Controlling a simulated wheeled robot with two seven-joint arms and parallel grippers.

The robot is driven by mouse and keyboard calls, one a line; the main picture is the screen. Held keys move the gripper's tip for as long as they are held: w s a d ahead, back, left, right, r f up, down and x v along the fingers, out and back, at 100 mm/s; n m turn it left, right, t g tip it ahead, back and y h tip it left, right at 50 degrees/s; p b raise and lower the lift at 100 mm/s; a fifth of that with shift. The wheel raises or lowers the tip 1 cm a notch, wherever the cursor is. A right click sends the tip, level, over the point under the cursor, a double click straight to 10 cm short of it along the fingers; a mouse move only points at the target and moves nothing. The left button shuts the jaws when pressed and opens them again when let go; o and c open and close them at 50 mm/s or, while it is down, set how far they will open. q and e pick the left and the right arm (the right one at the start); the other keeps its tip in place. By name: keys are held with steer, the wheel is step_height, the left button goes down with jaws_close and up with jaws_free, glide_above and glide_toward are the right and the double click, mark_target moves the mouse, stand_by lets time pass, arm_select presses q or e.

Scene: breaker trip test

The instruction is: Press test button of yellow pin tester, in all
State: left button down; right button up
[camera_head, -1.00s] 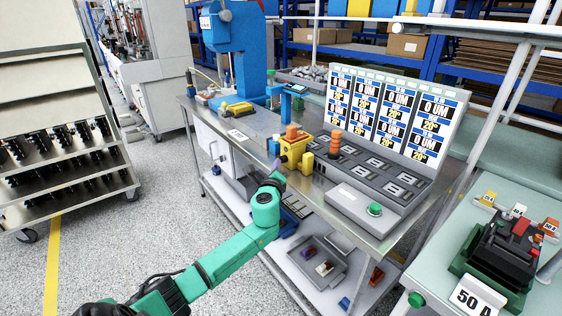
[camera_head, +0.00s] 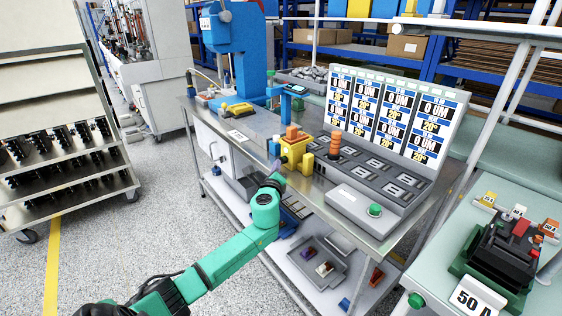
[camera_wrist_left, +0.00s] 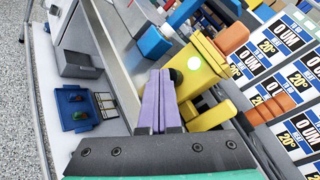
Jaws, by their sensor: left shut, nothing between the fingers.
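The yellow pin tester (camera_head: 294,153) stands on the steel bench beside the grey gauge console. It has an orange block on top. In the left wrist view the tester (camera_wrist_left: 203,84) carries a pale round button (camera_wrist_left: 194,63) on the face toward me. My left gripper (camera_wrist_left: 159,75) shows purple fingers that are shut and empty. The fingertips are just short of the tester, beside and below the button in the picture; I cannot tell whether they touch it. In the head view this gripper (camera_head: 276,166) is small and partly hidden by my own green wrist. My right gripper is out of view.
The grey console (camera_head: 372,185) with a green button (camera_head: 375,210) and a display board (camera_head: 395,112) is right of the tester. A blue press (camera_head: 236,50) stands at the back. A side table at right holds a black device (camera_head: 505,250).

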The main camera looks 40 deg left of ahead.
arm_select(q)
steer(key=shift+s+a, duration=0.2)
steer(key=shift+s, duration=0.4)
steer(key=s, duration=0.2)
steer(key=s+a+p, duration=0.1)
steer(key=s, duration=0.1)
steer(key=shift+s+a, duration=0.2)
steer(key=shift+s, duration=0.2)
stand_by(0.4)
